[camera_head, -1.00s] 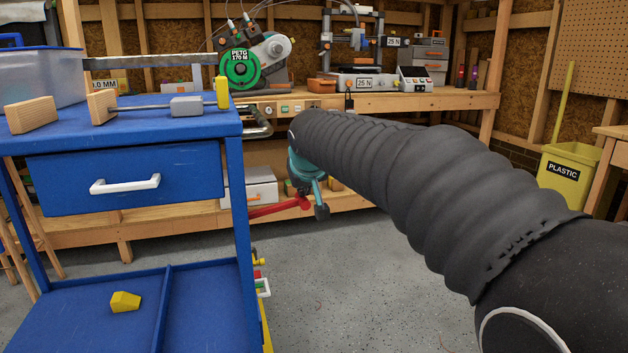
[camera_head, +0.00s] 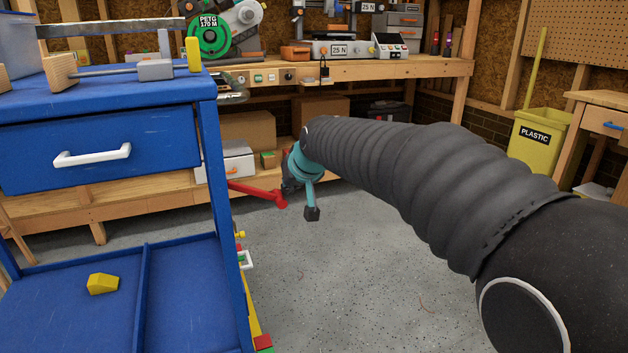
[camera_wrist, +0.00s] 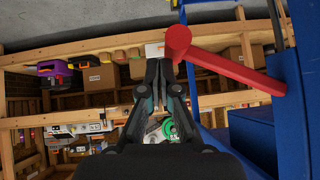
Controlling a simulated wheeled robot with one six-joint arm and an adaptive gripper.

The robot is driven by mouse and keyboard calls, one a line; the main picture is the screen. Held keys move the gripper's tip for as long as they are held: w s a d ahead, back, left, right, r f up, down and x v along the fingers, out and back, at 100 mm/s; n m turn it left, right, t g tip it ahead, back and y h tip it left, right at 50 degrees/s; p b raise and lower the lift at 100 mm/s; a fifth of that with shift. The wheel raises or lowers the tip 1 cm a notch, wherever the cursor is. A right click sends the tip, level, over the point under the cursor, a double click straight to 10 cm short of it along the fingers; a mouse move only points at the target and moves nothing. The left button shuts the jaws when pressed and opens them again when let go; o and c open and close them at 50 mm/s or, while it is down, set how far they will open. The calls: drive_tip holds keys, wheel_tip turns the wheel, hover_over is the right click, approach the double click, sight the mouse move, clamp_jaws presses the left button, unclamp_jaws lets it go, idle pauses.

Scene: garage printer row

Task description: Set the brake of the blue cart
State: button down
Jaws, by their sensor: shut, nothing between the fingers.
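The blue cart (camera_head: 215,200) stands at left, with a drawer above and a divided lower shelf. A red brake lever (camera_head: 258,191) sticks out from its right side, sloping slightly down to a round knob. My gripper (camera_head: 289,187) is at the knob end, partly hidden by my wrist. In the wrist view the red lever (camera_wrist: 232,68) runs from the blue post to its knob, just beyond and right of my gripper's fingertips (camera_wrist: 160,63). The fingers are shut with nothing between them. I cannot tell whether they touch the knob.
On the cart top are a clamp (camera_head: 155,70) and wooden blocks; a yellow block (camera_head: 102,284) lies on the lower shelf. A workbench (camera_head: 400,68) runs behind. A yellow plastic bin (camera_head: 540,148) stands at right. The floor (camera_head: 350,270) right of the cart is clear.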

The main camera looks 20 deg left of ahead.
drive_tip(key=shift+f, duration=0.55)
drive_tip(key=shift+d, duration=0.1)
